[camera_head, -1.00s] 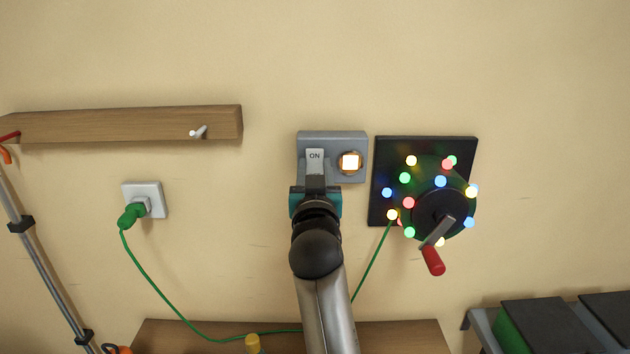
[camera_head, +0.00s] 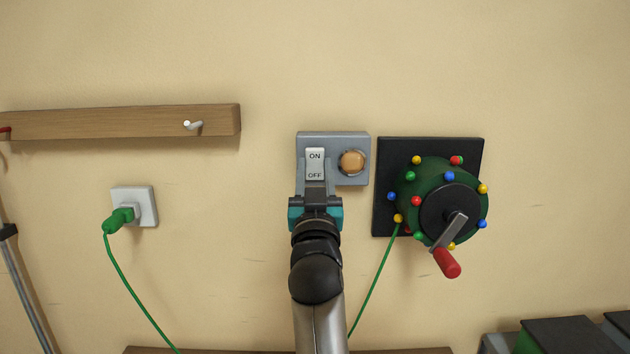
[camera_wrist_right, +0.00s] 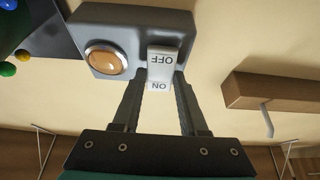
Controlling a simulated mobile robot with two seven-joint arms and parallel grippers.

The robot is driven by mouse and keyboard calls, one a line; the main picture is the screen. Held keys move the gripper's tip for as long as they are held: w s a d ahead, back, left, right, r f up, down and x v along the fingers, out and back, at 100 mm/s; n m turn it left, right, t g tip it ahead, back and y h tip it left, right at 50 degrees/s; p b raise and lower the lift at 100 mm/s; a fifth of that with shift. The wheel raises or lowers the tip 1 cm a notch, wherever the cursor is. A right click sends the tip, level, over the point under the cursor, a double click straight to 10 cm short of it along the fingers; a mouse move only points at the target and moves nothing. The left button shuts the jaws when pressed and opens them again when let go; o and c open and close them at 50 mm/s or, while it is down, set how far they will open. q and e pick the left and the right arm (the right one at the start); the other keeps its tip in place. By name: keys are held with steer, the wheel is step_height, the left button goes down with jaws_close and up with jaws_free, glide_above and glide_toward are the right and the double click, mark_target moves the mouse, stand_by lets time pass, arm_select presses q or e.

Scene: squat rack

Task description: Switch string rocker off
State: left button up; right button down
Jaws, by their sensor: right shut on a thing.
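The white rocker (camera_head: 315,164), marked ON at the top and OFF at the bottom, sits on a grey wall box (camera_head: 334,137). The round orange lamp (camera_head: 352,162) beside it is unlit. The coloured string bulbs (camera_head: 449,176) on the green drum are also unlit. My right gripper (camera_head: 316,190) is at the rocker's lower end in the head view. Exact finger contact is hard to see. My left gripper is not in view.
The drum with a red-handled crank (camera_head: 447,262) stands out from a black panel (camera_head: 387,150) just right of the box. A green cable (camera_head: 373,275) hangs from it. A green plug (camera_head: 119,220) sits in a wall socket. A wooden rail (camera_head: 120,122) is at upper left.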

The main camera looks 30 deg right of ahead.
steer(key=shift+r, duration=0.2)
steer(key=c, duration=0.8)
jaws_free()
steer(key=shift+c, duration=0.2)
steer(key=o, duration=0.4)
steer(key=shift+f, duration=0.1)
steer(key=shift+f, duration=0.1)
